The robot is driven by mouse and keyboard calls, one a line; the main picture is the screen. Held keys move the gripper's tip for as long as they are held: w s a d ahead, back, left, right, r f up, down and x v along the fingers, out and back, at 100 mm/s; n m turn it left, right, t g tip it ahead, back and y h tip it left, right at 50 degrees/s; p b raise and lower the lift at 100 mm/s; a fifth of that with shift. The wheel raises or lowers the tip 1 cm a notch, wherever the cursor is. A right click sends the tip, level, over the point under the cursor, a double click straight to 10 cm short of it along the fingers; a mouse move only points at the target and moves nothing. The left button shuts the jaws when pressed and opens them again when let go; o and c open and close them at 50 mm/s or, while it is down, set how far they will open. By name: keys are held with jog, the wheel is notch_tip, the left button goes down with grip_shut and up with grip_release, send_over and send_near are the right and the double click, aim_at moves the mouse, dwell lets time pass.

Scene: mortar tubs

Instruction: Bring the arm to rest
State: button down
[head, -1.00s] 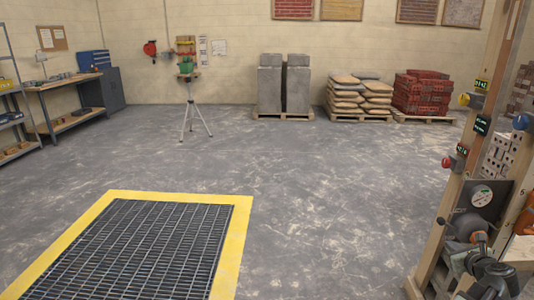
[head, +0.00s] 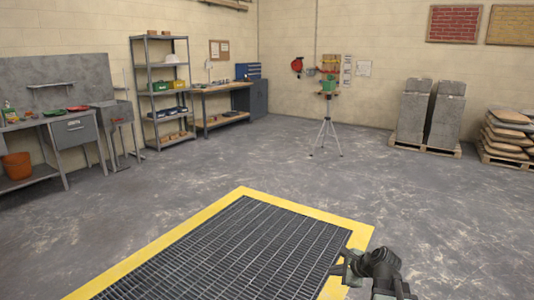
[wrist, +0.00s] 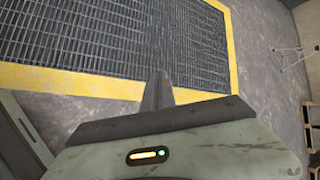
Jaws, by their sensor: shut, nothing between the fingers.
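My gripper (head: 340,270) shows at the lower right of the head view, out over the yellow-edged floor grate. In the wrist view my gripper (wrist: 158,90) points toward the grate, with its fingers together and nothing between them. My arm shows behind it at the bottom edge of the head view, partly cut off.
The floor grate (head: 235,250) has a yellow border (head: 160,246). A tripod (head: 327,128) stands beyond it. Left are a shelf rack (head: 160,95), workbench (head: 222,88) and sink bench (head: 70,130). Right are grey blocks (head: 430,115) and stacked bags (head: 508,135). Open floor lies between.

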jog(key=s+a+f+n+g+h, duration=0.1)
jog(key=s+a+f+n+g, duration=0.25)
jog(key=a+n, duration=0.45)
jog(key=s+a+f+n+g+h, duration=0.1)
jog(key=s+a+f+n+g, duration=0.1)
jog(key=s+a+n, duration=0.5)
jog(key=s+d+f+n+g+h, duration=0.1)
jog(key=s+d+n+g+h, duration=0.1)
jog(key=d+n, duration=0.15)
notch_tip(320, 180, up, 18)
jog(key=n+p, duration=0.2)
jog(key=p, duration=1.6)
jog(key=shift+s+a+r+p, duration=0.15)
jog(key=shift+s+a+p, duration=0.1)
jog(key=shift+p, duration=0.05)
jog(key=shift+g, duration=0.25)
